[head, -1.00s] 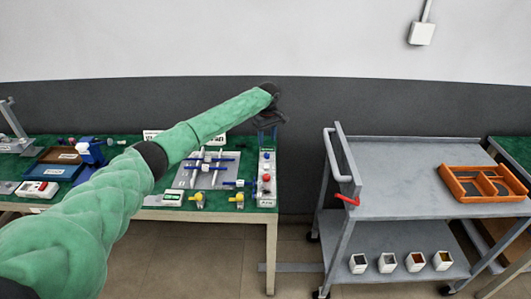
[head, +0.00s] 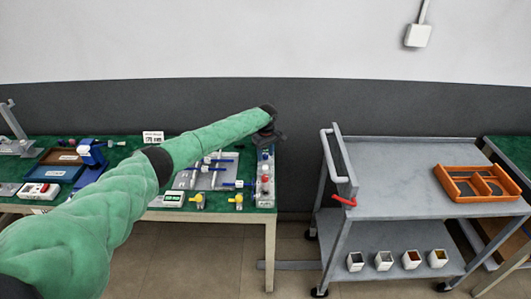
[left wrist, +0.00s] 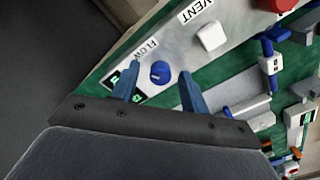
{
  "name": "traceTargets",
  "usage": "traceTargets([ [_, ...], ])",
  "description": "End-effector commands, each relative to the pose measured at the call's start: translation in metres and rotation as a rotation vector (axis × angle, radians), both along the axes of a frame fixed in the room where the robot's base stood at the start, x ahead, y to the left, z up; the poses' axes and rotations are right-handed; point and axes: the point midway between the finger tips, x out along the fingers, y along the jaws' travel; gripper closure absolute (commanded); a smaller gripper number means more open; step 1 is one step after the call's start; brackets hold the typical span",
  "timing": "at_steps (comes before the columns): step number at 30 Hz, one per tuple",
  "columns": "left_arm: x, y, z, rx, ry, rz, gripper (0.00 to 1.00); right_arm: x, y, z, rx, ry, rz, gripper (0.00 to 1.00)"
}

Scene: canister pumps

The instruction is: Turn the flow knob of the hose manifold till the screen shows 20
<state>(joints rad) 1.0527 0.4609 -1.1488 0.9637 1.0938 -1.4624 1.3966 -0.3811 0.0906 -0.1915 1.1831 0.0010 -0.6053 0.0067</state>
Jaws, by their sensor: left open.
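The hose manifold (head: 265,187) is a pale panel with several knobs at the right end of the green-topped bench. In the left wrist view, its blue flow knob (left wrist: 160,74) sits beside the FLOW label (left wrist: 146,48). A small dark screen with green digits (left wrist: 137,95) is partly covered by one finger, and I cannot read its number. My left gripper (head: 267,143) is over the manifold's far end. Its two blue fingers (left wrist: 159,69) are open, one on each side of the flow knob in the picture; contact cannot be told. My right gripper is not in view.
A white knob (left wrist: 212,36) by the VENT label and a red knob (left wrist: 278,3) are on the same panel. Blue and yellow valves (head: 238,200) stand left of the manifold. A grey cart (head: 390,165) with an orange tray (head: 450,193) stands to the right, across a gap.

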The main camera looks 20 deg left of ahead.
Motion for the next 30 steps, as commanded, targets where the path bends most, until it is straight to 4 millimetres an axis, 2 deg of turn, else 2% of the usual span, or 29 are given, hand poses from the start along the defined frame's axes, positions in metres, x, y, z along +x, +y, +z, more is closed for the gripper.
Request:
traceTargets([
  [5,0.0,0.0001,-0.0001,0.0,0.0,0.0,0.57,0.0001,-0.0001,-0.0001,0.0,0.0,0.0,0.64],
  [9,-0.0001,0.0002,0.0,0.0,0.0,0.0,0.84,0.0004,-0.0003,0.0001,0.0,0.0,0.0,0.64],
  [12,0.0,0.0003,0.0,0.0,0.0,0.0,1.0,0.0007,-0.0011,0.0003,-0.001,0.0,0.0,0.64],
  [22,0.0,-0.0001,0.0005,-0.001,0.0,-0.046,0.99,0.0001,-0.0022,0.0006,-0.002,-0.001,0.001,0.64],
  [30,-0.0004,-0.0002,0.0001,-0.002,0.001,-0.216,0.99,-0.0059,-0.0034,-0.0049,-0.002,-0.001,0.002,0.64],
])
